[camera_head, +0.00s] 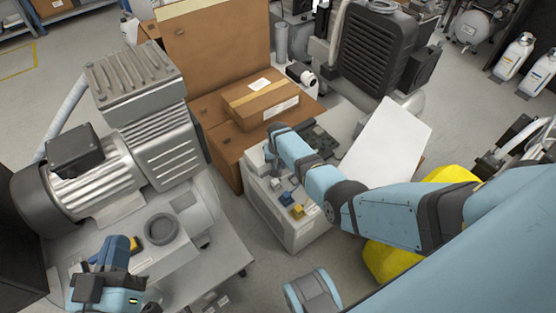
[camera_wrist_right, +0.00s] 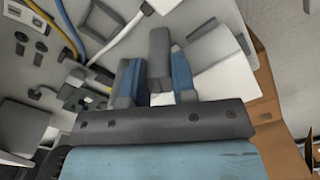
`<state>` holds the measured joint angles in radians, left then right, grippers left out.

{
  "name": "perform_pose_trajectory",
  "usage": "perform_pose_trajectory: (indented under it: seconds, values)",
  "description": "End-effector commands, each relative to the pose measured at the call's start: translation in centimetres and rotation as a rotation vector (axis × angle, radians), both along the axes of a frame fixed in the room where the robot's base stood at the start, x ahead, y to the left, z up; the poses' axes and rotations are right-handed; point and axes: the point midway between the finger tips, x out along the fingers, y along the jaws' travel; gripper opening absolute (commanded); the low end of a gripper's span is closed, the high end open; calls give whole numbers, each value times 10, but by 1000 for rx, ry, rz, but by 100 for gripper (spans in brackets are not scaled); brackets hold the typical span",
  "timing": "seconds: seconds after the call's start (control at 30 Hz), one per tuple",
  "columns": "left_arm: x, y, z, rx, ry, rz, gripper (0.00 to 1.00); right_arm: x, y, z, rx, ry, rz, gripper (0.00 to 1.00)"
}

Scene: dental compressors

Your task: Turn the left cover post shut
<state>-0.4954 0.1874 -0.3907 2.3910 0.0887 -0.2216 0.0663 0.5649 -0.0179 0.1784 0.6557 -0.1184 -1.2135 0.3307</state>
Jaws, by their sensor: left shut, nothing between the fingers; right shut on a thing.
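A white cabinet-like unit (camera_head: 290,232) stands at the middle of the head view, with a pale raised panel, perhaps its cover (camera_head: 388,142), at its right. My right arm reaches over the unit, and its wrist hides the gripper in the head view. In the right wrist view my right gripper (camera_wrist_right: 157,78) is shut on a dark grey post (camera_wrist_right: 159,48) between its blue fingers. I cannot tell how far the post is turned. My left gripper (camera_head: 117,252) is shut and empty at the lower left, over the grey compressor's base.
A large grey compressor (camera_head: 150,125) stands at left. Cardboard boxes (camera_head: 262,103) sit behind the unit. Blue and yellow fittings (camera_head: 297,211) are at the unit's front edge. A yellow object (camera_head: 385,262) lies under my right arm. Hoses (camera_wrist_right: 128,35) show in the wrist view.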

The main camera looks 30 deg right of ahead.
Motion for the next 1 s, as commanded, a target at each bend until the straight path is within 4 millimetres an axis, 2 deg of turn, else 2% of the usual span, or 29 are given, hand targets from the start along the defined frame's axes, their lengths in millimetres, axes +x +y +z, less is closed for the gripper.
perform_pose_trajectory:
  seconds: [0.2,0.5,1.0]
  values:
    - [0,7,-19,60,94,21,0,0,-2,2,-1,2,201,2]
    - [-2,14,-35,103,163,35,0,0,-2,1,-2,1,427,2]
    - [-3,16,-45,127,199,40,0,0,-2,0,-1,1,577,2]
